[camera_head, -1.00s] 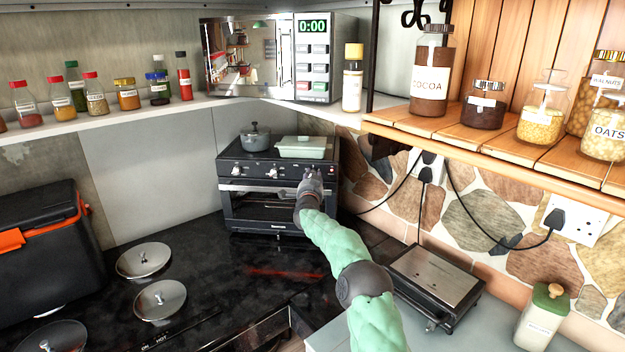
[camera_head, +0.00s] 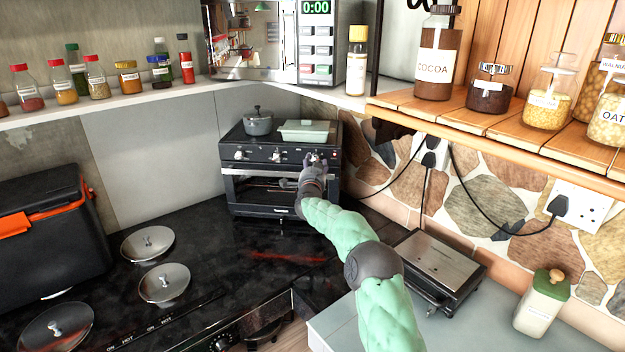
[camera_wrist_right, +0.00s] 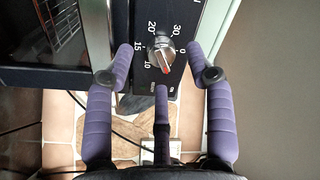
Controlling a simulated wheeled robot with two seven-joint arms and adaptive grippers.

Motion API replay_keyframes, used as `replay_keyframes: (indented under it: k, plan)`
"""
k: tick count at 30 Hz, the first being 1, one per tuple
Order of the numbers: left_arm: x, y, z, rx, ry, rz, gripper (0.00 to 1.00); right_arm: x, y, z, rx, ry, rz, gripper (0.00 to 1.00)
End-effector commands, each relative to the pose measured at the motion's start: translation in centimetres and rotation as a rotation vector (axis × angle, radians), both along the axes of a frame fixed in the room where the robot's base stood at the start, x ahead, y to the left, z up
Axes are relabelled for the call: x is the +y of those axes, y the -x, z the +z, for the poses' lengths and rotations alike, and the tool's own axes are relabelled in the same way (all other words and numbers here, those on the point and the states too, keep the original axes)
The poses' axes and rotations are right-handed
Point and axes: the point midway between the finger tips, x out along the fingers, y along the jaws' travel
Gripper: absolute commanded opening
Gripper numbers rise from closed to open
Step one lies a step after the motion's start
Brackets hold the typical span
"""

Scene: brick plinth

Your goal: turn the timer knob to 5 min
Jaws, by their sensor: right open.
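The timer knob (camera_wrist_right: 162,56) is a silver dial with a red pointer mark, on the black panel of the toaster oven (camera_head: 235,194). In the right wrist view, 10, 15, 20, 30 and 0 are readable around it. The red mark points down and slightly right, between 10 and 0; no 5 is readable there. My right gripper (camera_wrist_right: 160,58) is open, its purple fingers on either side of the knob, with gaps to it. In the head view the right gripper (camera_head: 314,162) is at the right end of the oven's knob row and partly covers it. My left gripper is not in view.
A grey pot (camera_head: 258,124) and a pale green dish (camera_head: 304,132) stand on the oven. A sandwich press (camera_head: 436,266) lies to the right of my arm, with cables behind it. Shelves with jars overhang the counter. The black counter in front of the oven is mostly clear.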

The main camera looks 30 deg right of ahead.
Motion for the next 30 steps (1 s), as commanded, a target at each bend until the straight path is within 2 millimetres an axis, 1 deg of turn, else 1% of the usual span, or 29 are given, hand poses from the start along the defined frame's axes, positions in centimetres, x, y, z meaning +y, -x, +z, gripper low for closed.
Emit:
replay_keyframes:
  k: [12,18,24,30]
  plan:
    - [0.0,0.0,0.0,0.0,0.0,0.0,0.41,3.6,4.4,-0.3,0.001,0.001,0.002,0.55]
    - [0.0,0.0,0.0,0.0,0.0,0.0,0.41,5.1,6.3,-0.5,0.001,-0.001,0.002,0.55]
    - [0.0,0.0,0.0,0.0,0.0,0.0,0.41,5.8,7.3,-0.6,0.001,0.0,0.001,0.55]
    - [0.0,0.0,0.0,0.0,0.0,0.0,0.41,6.0,7.4,-0.7,0.002,0.0,0.001,0.55]
